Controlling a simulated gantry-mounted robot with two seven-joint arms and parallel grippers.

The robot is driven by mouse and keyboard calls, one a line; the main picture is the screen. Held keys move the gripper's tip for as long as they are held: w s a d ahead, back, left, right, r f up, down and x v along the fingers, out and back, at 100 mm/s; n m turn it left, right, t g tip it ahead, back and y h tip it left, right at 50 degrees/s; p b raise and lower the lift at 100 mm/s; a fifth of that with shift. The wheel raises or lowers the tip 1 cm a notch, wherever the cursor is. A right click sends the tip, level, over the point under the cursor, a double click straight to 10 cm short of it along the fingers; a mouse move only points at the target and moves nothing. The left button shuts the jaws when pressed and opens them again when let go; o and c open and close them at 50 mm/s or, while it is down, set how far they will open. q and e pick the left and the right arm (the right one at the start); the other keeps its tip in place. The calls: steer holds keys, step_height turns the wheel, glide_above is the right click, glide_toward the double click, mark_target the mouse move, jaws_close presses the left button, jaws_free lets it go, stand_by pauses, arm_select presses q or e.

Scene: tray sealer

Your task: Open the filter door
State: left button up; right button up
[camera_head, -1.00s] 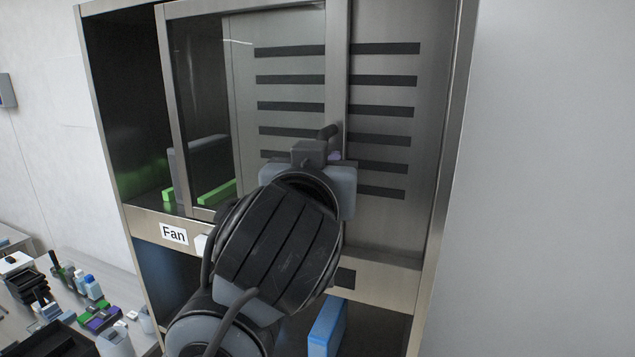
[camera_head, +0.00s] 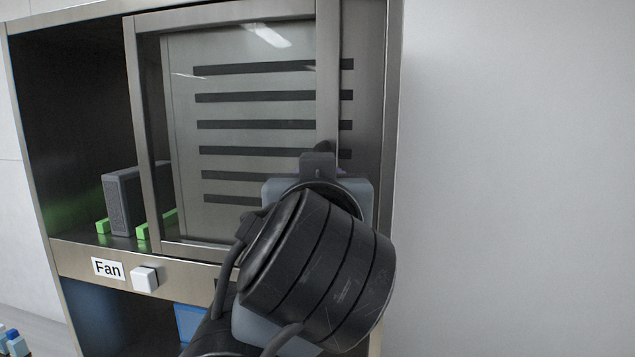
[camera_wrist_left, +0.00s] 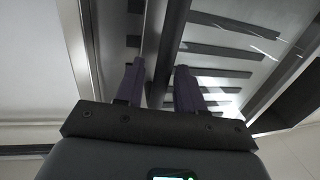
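The filter door is a sliding, metal-framed glass door (camera_head: 327,90) on a steel cabinet; its left upright stands right of the cabinet's left opening. A grey filter block (camera_head: 122,200) on green supports (camera_head: 142,231) shows partly left of that upright and partly behind it. My left gripper (camera_head: 319,165) is at the door's right upright, by a short dark handle. In the left wrist view its two purple fingers (camera_wrist_left: 158,85) straddle a dark upright bar (camera_wrist_left: 168,45). I cannot tell whether they press on it. My right gripper is not in view.
A "Fan" label (camera_head: 108,268) and a white button (camera_head: 144,279) are on the rail below the door. A slotted panel (camera_head: 240,150) is behind the glass. A blue item (camera_head: 188,322) stands in the lower bay. Plain wall lies to the right.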

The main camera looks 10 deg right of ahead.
arm_select(q)
steer(key=s+a+b, duration=0.1)
steer(key=s+b, duration=0.2)
steer(key=s, duration=0.7)
steer(key=shift+s+a+b, duration=0.2)
steer(key=shift+s+b, duration=0.2)
